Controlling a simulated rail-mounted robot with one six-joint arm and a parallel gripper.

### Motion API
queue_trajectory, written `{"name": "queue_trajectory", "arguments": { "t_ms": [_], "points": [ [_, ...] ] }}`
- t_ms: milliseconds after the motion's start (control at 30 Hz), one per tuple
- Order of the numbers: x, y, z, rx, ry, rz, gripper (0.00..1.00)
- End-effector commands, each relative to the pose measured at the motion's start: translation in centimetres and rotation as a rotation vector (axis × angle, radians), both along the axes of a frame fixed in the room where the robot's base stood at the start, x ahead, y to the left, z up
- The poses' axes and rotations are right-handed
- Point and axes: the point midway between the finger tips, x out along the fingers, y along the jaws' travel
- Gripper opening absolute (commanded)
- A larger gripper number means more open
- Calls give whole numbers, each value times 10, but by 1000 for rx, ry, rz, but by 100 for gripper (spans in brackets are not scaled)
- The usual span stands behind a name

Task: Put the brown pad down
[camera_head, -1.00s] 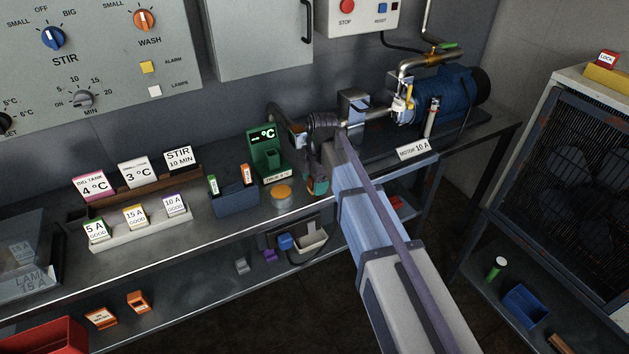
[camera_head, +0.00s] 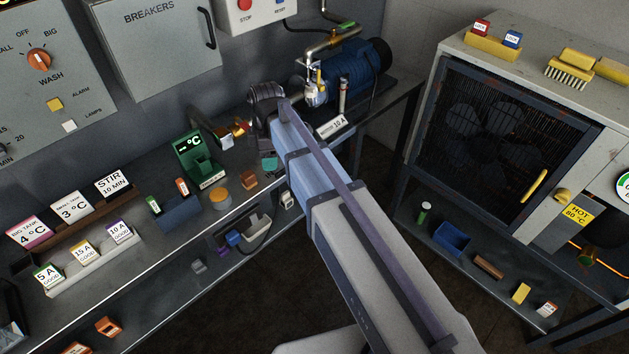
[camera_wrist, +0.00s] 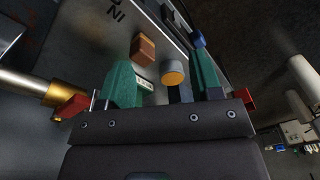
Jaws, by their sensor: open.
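A small brown pad (camera_head: 248,180) rests on the grey bench, just right of a round can with an orange top (camera_head: 220,199). The pad also shows in the wrist view (camera_wrist: 144,49), beyond my fingertips and touching neither finger. My gripper (camera_wrist: 165,68) is open, with its two green fingers apart and nothing held between them. In the head view my gripper (camera_head: 269,163) is mostly hidden behind my arm; a teal fingertip shows right of the pad.
A green temperature display (camera_head: 190,158) and a blue holder (camera_head: 180,212) stand left of the can. A blue motor (camera_head: 350,75) with pipework lies behind my arm. A card rack (camera_head: 98,260) is at the left. Another brown block (camera_head: 488,266) lies on the right lower shelf.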

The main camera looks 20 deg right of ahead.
Motion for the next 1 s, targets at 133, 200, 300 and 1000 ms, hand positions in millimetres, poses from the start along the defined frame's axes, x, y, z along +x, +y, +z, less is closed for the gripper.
{"name": "queue_trajectory", "arguments": {
  "t_ms": [133,200,300,1000],
  "points": [
    [-93,-72,0,-57,25,-742,59],
    [-126,-96,0,-77,30,-1067,59],
    [-157,-117,0,-92,33,-1395,59],
    [-166,-125,59,-98,31,-1560,59]
  ]
}}
